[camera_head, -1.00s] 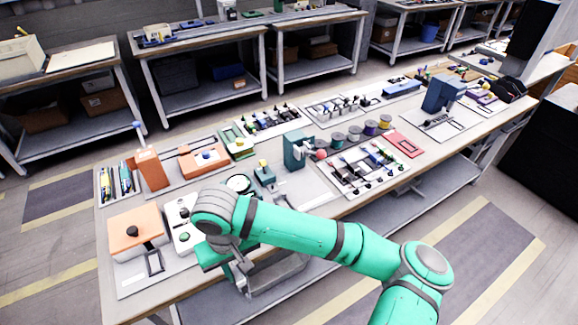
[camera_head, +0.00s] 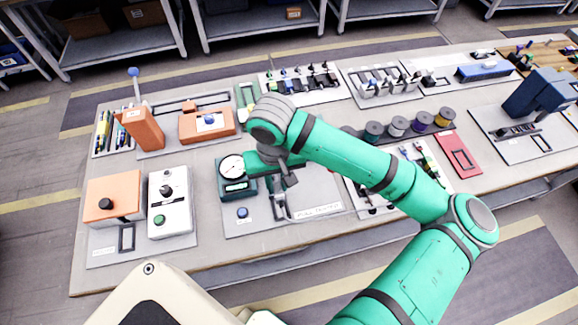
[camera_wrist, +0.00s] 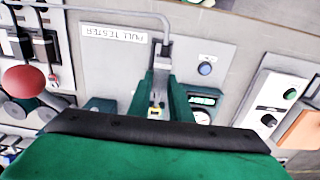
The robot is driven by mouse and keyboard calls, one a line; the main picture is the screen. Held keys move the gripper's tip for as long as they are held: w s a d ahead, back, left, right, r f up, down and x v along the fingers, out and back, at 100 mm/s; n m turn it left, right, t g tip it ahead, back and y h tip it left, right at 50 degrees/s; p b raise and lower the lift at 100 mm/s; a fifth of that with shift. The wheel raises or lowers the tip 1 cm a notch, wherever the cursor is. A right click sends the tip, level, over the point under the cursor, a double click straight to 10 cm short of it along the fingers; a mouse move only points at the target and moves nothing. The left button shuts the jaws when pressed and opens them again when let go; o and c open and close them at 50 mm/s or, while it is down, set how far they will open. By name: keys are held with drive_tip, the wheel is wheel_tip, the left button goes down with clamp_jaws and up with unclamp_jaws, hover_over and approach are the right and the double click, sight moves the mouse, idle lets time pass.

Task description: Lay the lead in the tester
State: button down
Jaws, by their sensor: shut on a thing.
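The pull tester (camera_head: 236,190) is a dark green unit with a round white dial, on a grey base plate right of the white box. My gripper (camera_head: 289,179) is shut, above the right side of the tester. The lead is too small to make out in the head view. A small yellow bit (camera_wrist: 155,112) shows just beyond my gripper's black edge in the wrist view; I cannot tell whether it touches the tester.
A white box with a green button (camera_head: 168,203) and an orange box (camera_head: 113,197) stand left of the tester. Several wire spools (camera_head: 398,127) and a red plate (camera_head: 459,153) lie to the right. A red ball (camera_wrist: 24,82) is near the wrist view's left edge.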

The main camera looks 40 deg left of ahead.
drive_tip(key=shift+w+f, duration=0.35)
drive_tip(key=shift+f, duration=0.05)
drive_tip(key=f, duration=0.4)
drive_tip(key=shift+s+f, duration=0.35)
drive_tip(key=shift+w+f, duration=0.1)
drive_tip(key=shift+f, duration=0.9)
drive_tip(key=shift+d, duration=0.15)
drive_tip(key=shift+f, duration=0.65)
idle(0.4)
drive_tip(key=c, duration=1.5)
unclamp_jaws()
drive_tip(key=shift+c, duration=0.2)
